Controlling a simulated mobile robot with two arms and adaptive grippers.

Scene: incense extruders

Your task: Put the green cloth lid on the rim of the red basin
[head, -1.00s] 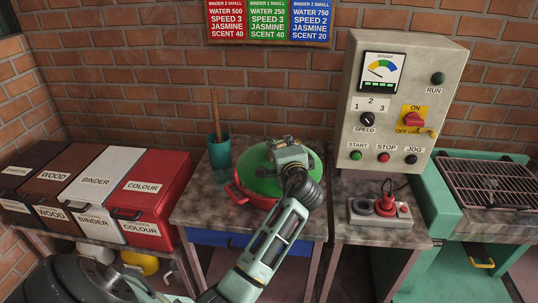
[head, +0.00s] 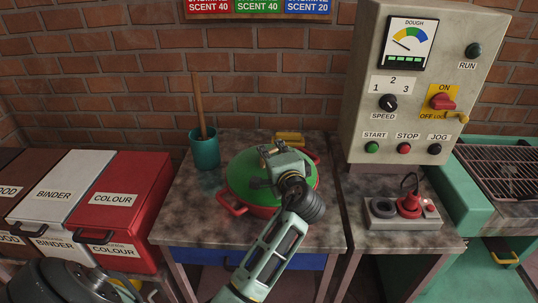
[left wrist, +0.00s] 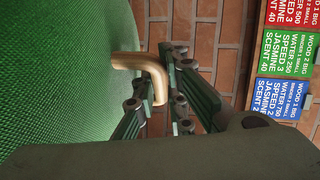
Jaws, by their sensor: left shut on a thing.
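The green cloth lid (head: 243,172) lies over the red basin (head: 262,211) on the worktable and covers nearly all of its opening. The basin's red side handles show at its left and right. I cannot tell whether the lid touches the rim all round. My left gripper (head: 272,160) is above the lid, hiding part of it. In the left wrist view, the fingers (left wrist: 165,95) are shut on the lid's bent brass-coloured handle (left wrist: 150,70); the woven green lid (left wrist: 70,75) fills the left side. My right gripper is not in view.
A teal cup (head: 205,152) with a wooden stick stands left of the basin. A yellow object (head: 289,138) lies behind it. The control panel (head: 415,90) and socket block (head: 402,212) are to the right. Labelled bins (head: 115,205) stand at the left.

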